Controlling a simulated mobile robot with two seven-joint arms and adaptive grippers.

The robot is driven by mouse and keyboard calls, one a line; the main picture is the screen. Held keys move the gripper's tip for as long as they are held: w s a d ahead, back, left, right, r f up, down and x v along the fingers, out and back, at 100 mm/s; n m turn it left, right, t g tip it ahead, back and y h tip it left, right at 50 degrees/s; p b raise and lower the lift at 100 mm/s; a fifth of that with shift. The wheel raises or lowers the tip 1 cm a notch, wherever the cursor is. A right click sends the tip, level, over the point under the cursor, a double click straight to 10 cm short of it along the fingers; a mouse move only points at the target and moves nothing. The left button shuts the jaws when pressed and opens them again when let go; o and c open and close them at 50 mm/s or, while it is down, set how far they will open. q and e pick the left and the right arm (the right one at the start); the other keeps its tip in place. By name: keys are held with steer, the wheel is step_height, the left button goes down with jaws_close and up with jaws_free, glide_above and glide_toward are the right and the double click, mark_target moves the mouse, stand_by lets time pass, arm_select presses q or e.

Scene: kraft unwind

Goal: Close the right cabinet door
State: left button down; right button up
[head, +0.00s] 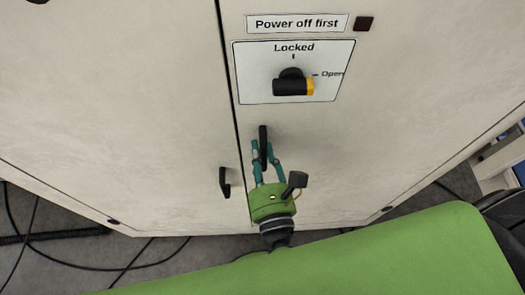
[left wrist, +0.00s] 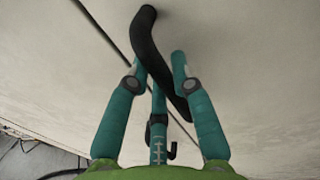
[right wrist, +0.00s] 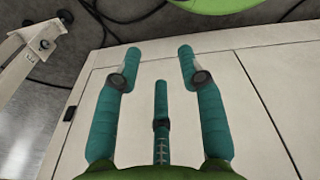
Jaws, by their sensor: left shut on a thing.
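The right cabinet door (head: 325,150) is pale and stands almost flush with the left door (head: 130,110), with a narrow dark seam between them. Its black handle (head: 263,135) is upright near the seam. My left gripper (head: 264,146) has its teal fingers on both sides of this handle and is shut on it. In the left wrist view the curved handle (left wrist: 150,45) passes between the fingertips. My right gripper (right wrist: 155,60) shows only in the right wrist view, its fingers wide apart and empty, over pale panels.
A rotary switch (head: 290,84) on the right door has its yellow end toward "Open". The left door has its own black handle (head: 224,182). Black cables (head: 125,265) lie on the grey floor. A pale frame (right wrist: 40,40) stands at left in the right wrist view.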

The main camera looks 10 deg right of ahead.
arm_select(q)
steer(key=shift+w+a+r, duration=0.1)
steer(key=shift+w+r, duration=0.15)
steer(key=shift+r, duration=0.05)
steer(key=c, duration=1)
jaws_free()
steer(key=shift+w, duration=0.15)
steer(key=shift+c, duration=0.2)
steer(key=shift+w+f, duration=0.2)
steer(key=shift+f, duration=0.05)
steer(key=shift+s, duration=0.1)
arm_select(e)
steer(key=shift+w+a, duration=0.5)
steer(key=shift+a, duration=0.05)
arm_select(q)
steer(key=s, duration=0.7)
steer(key=shift+s, duration=0.25)
arm_select(e)
steer(key=shift+s+d, duration=0.15)
